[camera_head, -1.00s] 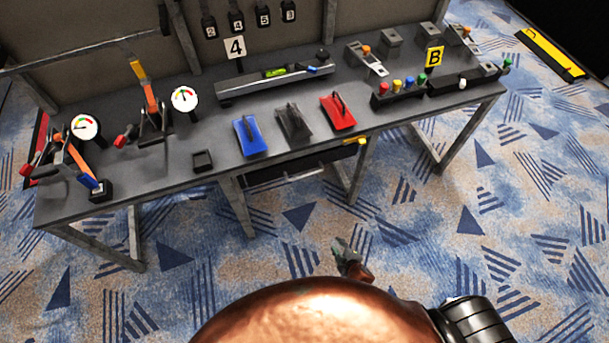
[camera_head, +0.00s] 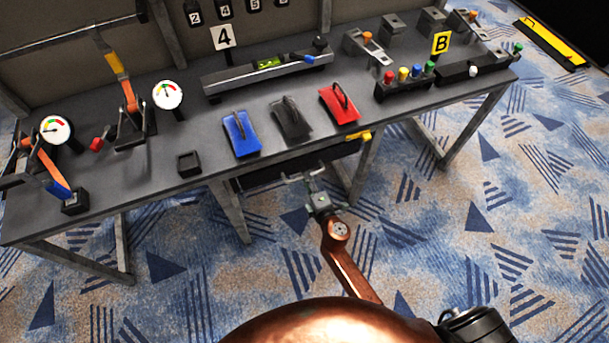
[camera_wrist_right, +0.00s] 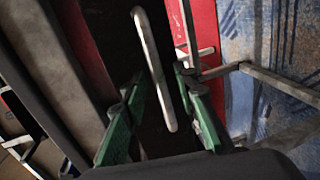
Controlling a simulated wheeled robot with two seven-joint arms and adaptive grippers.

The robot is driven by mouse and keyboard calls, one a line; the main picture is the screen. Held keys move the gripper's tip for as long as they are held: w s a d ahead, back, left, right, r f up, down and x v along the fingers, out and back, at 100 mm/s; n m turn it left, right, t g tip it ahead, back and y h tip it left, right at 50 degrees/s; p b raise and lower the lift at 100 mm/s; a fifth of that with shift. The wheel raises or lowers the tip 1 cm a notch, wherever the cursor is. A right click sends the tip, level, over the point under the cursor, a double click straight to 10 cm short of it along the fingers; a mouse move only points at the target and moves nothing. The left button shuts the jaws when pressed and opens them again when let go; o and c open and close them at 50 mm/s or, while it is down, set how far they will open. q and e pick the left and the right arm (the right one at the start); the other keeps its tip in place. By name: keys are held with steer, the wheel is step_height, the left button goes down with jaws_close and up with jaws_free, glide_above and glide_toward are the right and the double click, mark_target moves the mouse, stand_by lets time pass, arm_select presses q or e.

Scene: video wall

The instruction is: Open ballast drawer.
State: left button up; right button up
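The dark ballast drawer (camera_head: 262,178) hangs under the front edge of the workbench, between two legs, and looks shut. Its pale bar handle (camera_wrist_right: 153,62) runs lengthwise through the middle of the right wrist view, in front of a dark face. My right gripper (camera_head: 303,176) is at the drawer front in the head view. In the right wrist view its green fingers are apart, one on each side of the handle's lower end, with gaps showing. Contact with the handle cannot be told. My left gripper is not in view.
The grey workbench (camera_head: 205,135) carries blue (camera_head: 240,135), black (camera_head: 291,122) and red (camera_head: 339,105) handled blocks above the drawer. Metal legs (camera_head: 230,210) flank the drawer. The carpet in front is clear.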

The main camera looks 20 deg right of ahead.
steer(key=shift+w+f, duration=0.1)
steer(key=shift+w, duration=0.25)
steer(key=shift+c, duration=0.4)
jaws_close()
